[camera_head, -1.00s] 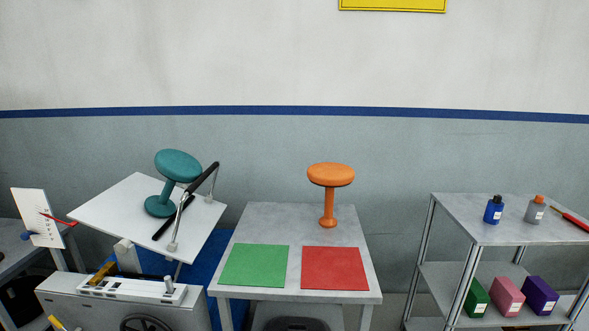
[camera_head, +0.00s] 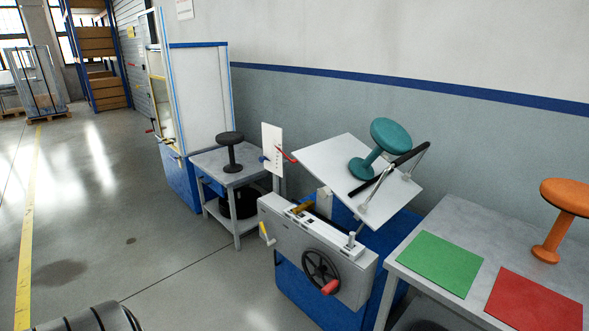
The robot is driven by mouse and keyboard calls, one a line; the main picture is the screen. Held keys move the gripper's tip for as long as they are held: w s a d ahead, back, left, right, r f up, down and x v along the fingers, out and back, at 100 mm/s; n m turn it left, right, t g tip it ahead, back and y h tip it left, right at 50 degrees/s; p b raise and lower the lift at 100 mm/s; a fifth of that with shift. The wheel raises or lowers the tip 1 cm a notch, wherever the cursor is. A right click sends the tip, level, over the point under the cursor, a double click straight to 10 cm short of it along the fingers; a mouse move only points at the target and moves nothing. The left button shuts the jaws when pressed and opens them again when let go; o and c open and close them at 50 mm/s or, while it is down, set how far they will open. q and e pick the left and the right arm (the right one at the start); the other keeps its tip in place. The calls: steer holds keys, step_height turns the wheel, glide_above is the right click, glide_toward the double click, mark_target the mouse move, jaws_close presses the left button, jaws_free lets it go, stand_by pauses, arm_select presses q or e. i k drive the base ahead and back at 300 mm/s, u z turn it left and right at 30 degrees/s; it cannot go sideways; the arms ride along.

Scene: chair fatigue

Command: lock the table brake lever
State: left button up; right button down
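A grey machine (camera_head: 300,240) carries a tilted white table (camera_head: 330,165) with a teal stool (camera_head: 378,147) on it, under a black bar (camera_head: 390,168). On the machine front are a black handwheel (camera_head: 320,268) with a red grip and, at its left end, a small yellow-handled lever (camera_head: 266,233). A brownish-yellow handle (camera_head: 303,208) lies on the top near the table's lower edge. A white panel (camera_head: 271,148) beside the table has a red-handled lever (camera_head: 286,155) and a blue knob. I cannot tell which lever is the table brake. Neither gripper is in view.
At right, a grey table bears a green mat (camera_head: 435,262), a red mat (camera_head: 530,305) and an orange stool (camera_head: 565,205). Left of the machine, a small table (camera_head: 215,165) holds a black stool (camera_head: 231,150). The floor (camera_head: 150,220) at left is clear.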

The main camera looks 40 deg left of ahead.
mark_target(265, 232)
steer(key=u, duration=1.55)
steer(key=k, duration=0.65)
steer(key=u, duration=0.5)
steer(key=i, duration=0.4)
steer(key=u, duration=1.3)
steer(key=i, duration=1.65)
steer(key=z, duration=0.85)
steer(key=i, duration=0.7)
steer(key=z, duration=0.85)
